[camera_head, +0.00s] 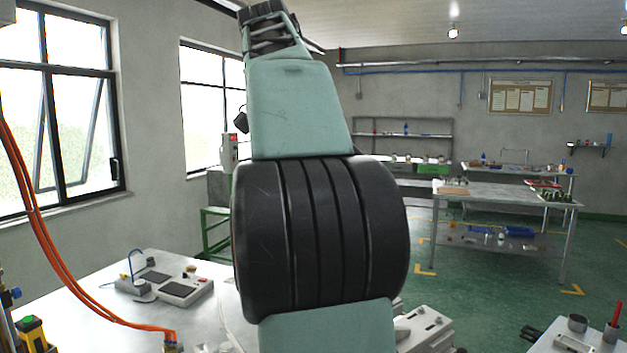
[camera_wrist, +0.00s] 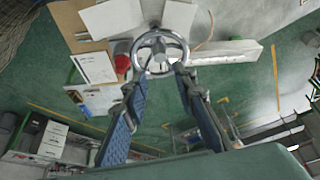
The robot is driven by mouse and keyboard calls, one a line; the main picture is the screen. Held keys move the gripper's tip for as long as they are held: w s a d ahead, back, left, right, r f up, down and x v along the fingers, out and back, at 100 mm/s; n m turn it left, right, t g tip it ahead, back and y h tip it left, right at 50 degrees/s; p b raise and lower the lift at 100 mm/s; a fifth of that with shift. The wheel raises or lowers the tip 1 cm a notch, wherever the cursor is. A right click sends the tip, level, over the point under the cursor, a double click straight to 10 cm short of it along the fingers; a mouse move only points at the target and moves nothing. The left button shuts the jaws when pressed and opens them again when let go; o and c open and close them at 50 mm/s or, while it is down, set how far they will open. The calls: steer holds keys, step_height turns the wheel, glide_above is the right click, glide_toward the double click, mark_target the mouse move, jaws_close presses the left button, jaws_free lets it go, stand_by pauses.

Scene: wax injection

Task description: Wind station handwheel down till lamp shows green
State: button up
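The silver spoked handwheel (camera_wrist: 160,38) shows in the wrist view at top centre, with its hub towards the camera. My gripper (camera_wrist: 160,74) is in the wrist view with its two blue-padded fingers spread apart. The fingertips lie at the lower rim of the wheel, one on each side. I cannot tell whether they touch it. Nothing shows held between the fingers. A red round part (camera_wrist: 122,63) is left of the wheel; I cannot tell whether it is the lamp. No green lamp can be made out. The head view shows neither wheel nor gripper; my arm blocks its middle.
In the head view a pale bench (camera_head: 95,300) with a small two-plate device (camera_head: 165,287) stands at lower left, and orange hoses (camera_head: 50,240) hang there. A metal worktable (camera_head: 500,194) stands at the back right. Green floor (camera_head: 480,265) is open before it.

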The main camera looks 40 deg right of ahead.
steer(key=shift+v, duration=0.9)
